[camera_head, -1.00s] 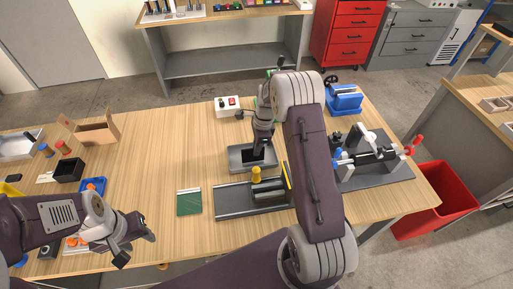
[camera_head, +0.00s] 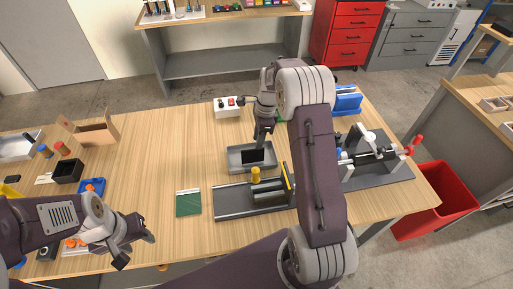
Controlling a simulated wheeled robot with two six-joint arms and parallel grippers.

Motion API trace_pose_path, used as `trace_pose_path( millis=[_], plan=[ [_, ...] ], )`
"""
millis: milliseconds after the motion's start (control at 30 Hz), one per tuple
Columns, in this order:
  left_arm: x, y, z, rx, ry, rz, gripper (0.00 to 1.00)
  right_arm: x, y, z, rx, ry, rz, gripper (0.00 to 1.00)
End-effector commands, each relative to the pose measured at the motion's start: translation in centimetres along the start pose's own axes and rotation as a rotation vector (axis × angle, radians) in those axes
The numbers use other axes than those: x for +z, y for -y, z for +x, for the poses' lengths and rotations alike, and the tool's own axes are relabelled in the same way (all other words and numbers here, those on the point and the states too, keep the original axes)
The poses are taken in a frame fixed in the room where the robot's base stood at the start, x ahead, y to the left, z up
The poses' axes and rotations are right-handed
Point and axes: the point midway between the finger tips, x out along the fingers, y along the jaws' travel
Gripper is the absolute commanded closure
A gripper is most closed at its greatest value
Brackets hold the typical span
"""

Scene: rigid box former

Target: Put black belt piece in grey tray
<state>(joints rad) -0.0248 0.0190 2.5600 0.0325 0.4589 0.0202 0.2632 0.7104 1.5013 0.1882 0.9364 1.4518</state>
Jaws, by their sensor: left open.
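The grey tray (camera_head: 232,160) stands near the middle of the table. A flat black piece (camera_head: 253,156), which looks like the black belt piece, lies inside it. My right gripper (camera_head: 261,140) points down just above the tray's back part, apart from the black piece. Its fingers are small and dark, so I cannot tell whether they are open. My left gripper (camera_head: 136,241) is open and empty over the table's front left, far from the tray.
A dark fixture (camera_head: 235,201) with a yellow knob (camera_head: 256,174) stands in front of the tray, beside a green board (camera_head: 188,203). A white switch box (camera_head: 227,107) is behind. A clamp device (camera_head: 372,152) stands right.

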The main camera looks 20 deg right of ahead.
Motion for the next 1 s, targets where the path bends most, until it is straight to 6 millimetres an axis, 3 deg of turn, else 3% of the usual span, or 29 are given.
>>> trace_pose_path(
  millis=[100,300,1000],
  plan=[
    [0.0,0.0,0.1,0.000,0.000,0.000,0.53,0.0,0.1,-3.0,-0.005,0.000,-0.001,0.71],
    [0.0,0.0,0.1,0.000,0.000,0.000,0.53,0.0,0.0,-5.9,-0.001,0.000,0.000,0.71],
    [0.0,0.0,0.1,0.000,0.000,0.000,0.53,0.0,0.0,-6.4,0.001,0.000,0.000,0.71]
  ],
)
